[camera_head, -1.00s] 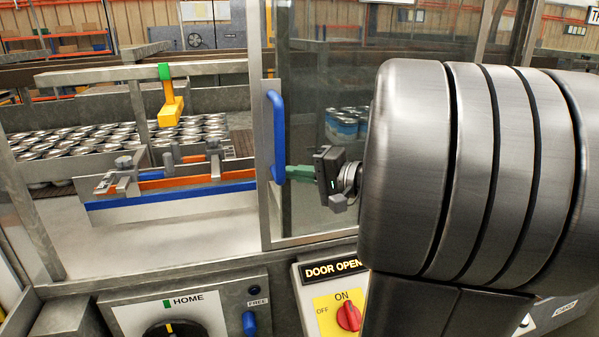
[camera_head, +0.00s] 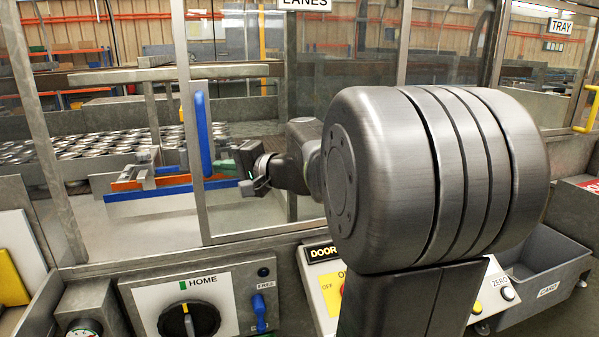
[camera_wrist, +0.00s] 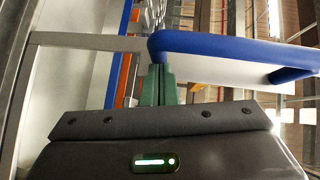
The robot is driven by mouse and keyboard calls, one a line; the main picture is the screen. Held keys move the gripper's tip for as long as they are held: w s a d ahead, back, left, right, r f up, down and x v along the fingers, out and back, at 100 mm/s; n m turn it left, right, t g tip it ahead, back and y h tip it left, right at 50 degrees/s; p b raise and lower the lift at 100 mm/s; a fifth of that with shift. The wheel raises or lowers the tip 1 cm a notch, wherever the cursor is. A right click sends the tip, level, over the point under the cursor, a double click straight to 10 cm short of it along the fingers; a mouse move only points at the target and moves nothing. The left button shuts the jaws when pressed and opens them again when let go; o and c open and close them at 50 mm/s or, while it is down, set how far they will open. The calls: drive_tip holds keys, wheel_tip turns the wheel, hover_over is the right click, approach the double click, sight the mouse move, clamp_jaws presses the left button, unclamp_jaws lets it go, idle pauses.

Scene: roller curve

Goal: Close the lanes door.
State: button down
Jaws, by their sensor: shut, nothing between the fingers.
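The lanes door is a clear sliding panel in a grey metal frame (camera_head: 187,90), below a sign ending in "ANES" (camera_head: 305,4). It stands part way across its opening, with a gap between its left edge and the left post (camera_head: 47,135). Its upright blue handle (camera_head: 202,134) is near that left edge; it also shows in the wrist view (camera_wrist: 235,48). My gripper (camera_head: 222,167) is at the right side of the handle's lower part. Its green fingers (camera_wrist: 159,85) are shut, empty and right up against the handle; exact contact is unclear. My arm hides part of the door.
Below are a HOME dial (camera_head: 188,320) and a partly hidden DOOR panel (camera_head: 322,252). A grey bin (camera_head: 540,275) stands at right, with a yellow handle (camera_head: 590,108) above.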

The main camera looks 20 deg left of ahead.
drive_tip(key=s+a+p, duration=0.1)
drive_tip(key=s+a, duration=0.8)
drive_tip(key=a, duration=0.3)
drive_tip(key=s+a, duration=0.9)
drive_tip(key=a, duration=0.4)
drive_tip(key=shift+p, duration=0.35)
drive_tip(key=shift+r, duration=0.1)
